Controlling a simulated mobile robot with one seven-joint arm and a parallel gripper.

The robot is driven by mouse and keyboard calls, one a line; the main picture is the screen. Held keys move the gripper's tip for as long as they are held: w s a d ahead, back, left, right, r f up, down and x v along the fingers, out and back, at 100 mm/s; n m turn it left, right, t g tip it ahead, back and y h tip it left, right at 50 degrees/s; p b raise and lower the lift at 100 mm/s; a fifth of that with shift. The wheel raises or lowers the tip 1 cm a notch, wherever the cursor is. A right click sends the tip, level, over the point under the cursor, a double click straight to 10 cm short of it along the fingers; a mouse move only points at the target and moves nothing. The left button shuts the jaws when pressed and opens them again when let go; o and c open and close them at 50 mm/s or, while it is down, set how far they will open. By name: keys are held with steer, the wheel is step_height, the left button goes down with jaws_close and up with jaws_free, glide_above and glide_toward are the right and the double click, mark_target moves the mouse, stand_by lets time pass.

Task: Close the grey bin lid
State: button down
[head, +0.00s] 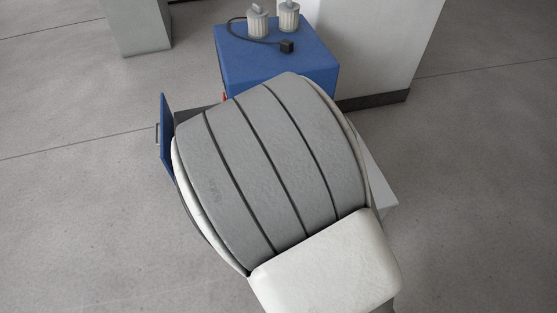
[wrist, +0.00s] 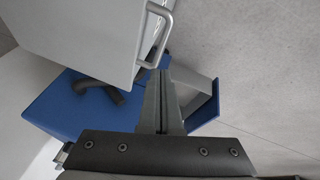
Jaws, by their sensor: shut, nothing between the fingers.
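A light grey panel (wrist: 85,35) with a metal bar handle (wrist: 157,33) fills the upper left of the wrist view. It looks like the grey bin lid, but I cannot tell how far open it is. My gripper (wrist: 163,73) is shut and empty, its fingertips close to the lower end of the handle. I cannot tell whether they touch it. In the head view my own large grey and white body part covers the middle, hiding the gripper and most of the bin area. A pale grey corner (head: 384,185) shows at its right edge.
A blue cabinet (head: 270,65) carries two pale canisters and a black cable with a plug (head: 287,47). A blue front panel with a handle (head: 166,137) sticks out at left; an open blue drawer (wrist: 204,108) shows in the wrist view. Floor at both sides is clear.

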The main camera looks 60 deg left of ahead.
step_height(320, 180, down, 7)
steer(key=s+b, duration=0.1)
steer(key=b, duration=0.1)
steer(key=shift+a+r+b, duration=0.15)
steer(key=shift+r+b, duration=0.05)
steer(key=shift+b, duration=0.1)
steer(key=shift+r, duration=0.1)
